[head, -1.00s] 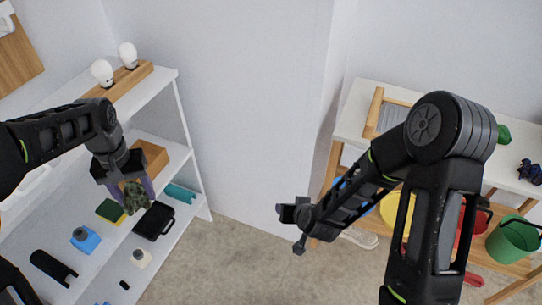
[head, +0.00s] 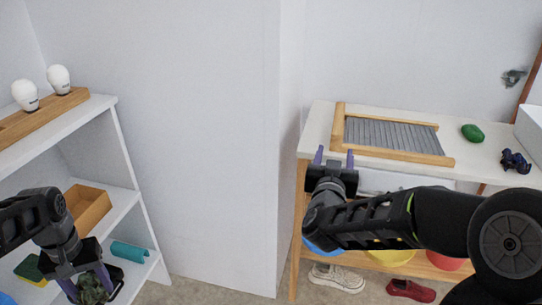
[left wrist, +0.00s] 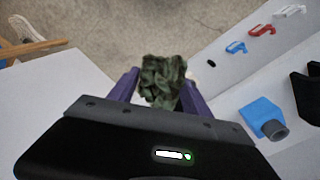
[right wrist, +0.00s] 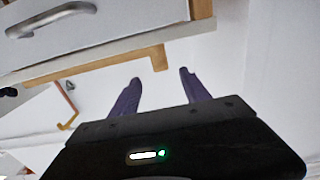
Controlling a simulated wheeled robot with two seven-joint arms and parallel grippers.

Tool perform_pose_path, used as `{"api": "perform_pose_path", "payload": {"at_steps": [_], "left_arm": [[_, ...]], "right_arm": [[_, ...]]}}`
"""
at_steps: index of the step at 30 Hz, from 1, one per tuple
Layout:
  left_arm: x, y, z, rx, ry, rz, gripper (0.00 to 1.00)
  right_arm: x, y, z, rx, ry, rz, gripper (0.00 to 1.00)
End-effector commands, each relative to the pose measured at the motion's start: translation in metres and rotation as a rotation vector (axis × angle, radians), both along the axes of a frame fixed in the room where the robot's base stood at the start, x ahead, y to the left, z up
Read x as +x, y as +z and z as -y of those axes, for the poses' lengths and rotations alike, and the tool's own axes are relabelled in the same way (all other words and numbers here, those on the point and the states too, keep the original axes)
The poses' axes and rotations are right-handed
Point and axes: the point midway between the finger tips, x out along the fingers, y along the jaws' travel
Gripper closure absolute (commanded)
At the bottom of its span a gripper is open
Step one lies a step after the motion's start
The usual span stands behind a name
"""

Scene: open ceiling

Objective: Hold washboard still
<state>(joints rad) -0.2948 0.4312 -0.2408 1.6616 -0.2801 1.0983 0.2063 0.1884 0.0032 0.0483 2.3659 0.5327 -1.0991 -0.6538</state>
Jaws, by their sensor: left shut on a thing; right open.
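The washboard (head: 393,134), a grey ribbed metal sheet in a wooden frame, lies flat on the white top of the right-hand table (head: 322,114). My right gripper (head: 334,158) is open and empty, fingers up, just in front of the table's left front part and apart from the washboard. In the right wrist view my right gripper (right wrist: 160,92) has nothing between its purple fingers. My left gripper (head: 92,280) is shut on a dark green crumpled cloth-like thing (left wrist: 163,80) at the left shelf.
A green oval thing (head: 472,133) and a dark blue figure (head: 515,161) stand right of the washboard. Shoes (head: 337,278) lie below the table. The left shelf holds a wooden box (head: 87,207), a teal roll (head: 129,251) and light bulbs (head: 59,78).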

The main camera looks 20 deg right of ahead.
Motion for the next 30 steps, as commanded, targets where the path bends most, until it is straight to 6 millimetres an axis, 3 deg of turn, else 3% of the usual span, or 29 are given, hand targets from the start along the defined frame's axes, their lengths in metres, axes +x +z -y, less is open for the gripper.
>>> {"api": "perform_pose_path", "payload": {"at_steps": [8, 24, 30], "left_arm": [[0.000, -0.002, 0.000, 0.000, 0.000, 0.000, 0.75], [0.000, -0.011, 0.000, 0.000, 0.000, 0.000, 0.75], [0.000, -0.013, 0.000, 0.000, 0.000, 0.000, 0.75]], "right_arm": [[0.008, -0.001, 0.006, 0.002, 0.000, -0.001, 0.45], [0.079, -0.003, 0.059, 0.002, 0.002, -0.002, 0.45], [0.094, -0.001, 0.071, 0.001, 0.001, -0.002, 0.45]]}}
